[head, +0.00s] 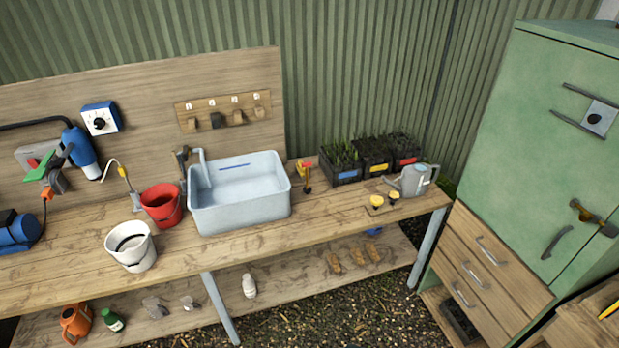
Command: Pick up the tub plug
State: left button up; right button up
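A pale blue-grey tub (240,213) stands on the wooden bench below a tap (198,165). A dark blue line marks its inner back wall. I cannot make out a tub plug for certain in the head view. Neither of my grippers is in view.
A red bucket (161,207) and a white bucket (132,250) stand left of the tub. Black planter crates (343,176) and a grey watering can (413,183) are at the right. A green cabinet (540,130) stands far right. The bench (300,226) is clear in front of the tub.

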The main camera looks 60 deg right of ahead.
aim_at(307, 188)
jog(key=z, duration=2)
